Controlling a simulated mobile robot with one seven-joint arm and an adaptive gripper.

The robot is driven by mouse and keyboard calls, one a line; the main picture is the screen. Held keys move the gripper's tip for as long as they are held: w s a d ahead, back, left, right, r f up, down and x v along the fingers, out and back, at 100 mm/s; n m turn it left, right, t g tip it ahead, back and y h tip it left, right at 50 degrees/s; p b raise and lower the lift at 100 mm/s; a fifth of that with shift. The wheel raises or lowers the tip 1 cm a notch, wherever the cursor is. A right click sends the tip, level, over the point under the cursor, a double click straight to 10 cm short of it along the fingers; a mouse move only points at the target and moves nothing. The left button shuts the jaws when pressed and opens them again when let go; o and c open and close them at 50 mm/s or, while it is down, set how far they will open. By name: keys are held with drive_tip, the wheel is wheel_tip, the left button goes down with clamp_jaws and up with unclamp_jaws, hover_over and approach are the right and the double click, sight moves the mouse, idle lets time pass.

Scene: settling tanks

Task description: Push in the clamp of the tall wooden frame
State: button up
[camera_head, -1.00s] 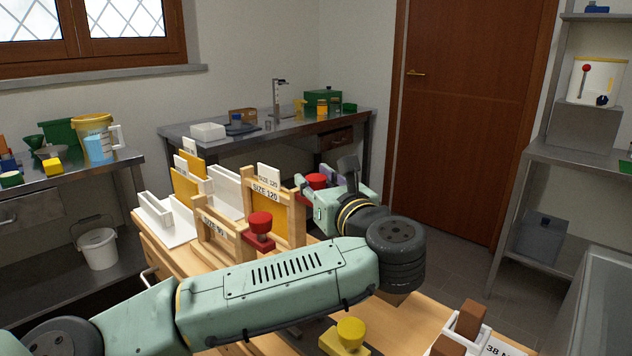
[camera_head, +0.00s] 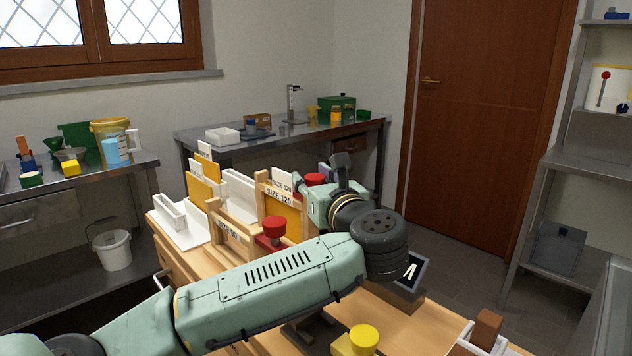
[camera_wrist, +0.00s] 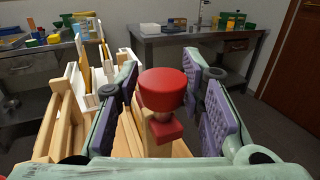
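The tall wooden frame, labelled SIZE 120 (camera_head: 279,196), stands upright on the wooden bench and holds a yellow panel. Its red clamp knob (camera_head: 315,179) shows just behind my gripper (camera_head: 328,190) in the head view. In the wrist view a red knob (camera_wrist: 166,88) on a red block is between the purple pads of my gripper (camera_wrist: 167,95). It appears to be the tall frame's clamp. My fingers are spread either side of it; I cannot tell whether a pad touches it. A lower SIZE 90 frame (camera_head: 230,232) has its own red clamp (camera_head: 273,231).
White holders (camera_head: 181,224) and yellow panels stand left of the frames. A yellow knob (camera_head: 363,339) is at the bench's front, with a dark tray (camera_head: 412,268) beyond my wrist. A white and brown block holder (camera_head: 486,335) is front right.

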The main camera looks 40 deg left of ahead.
drive_tip(key=o, duration=0.3)
drive_tip(key=v, duration=1.2)
idle(0.4)
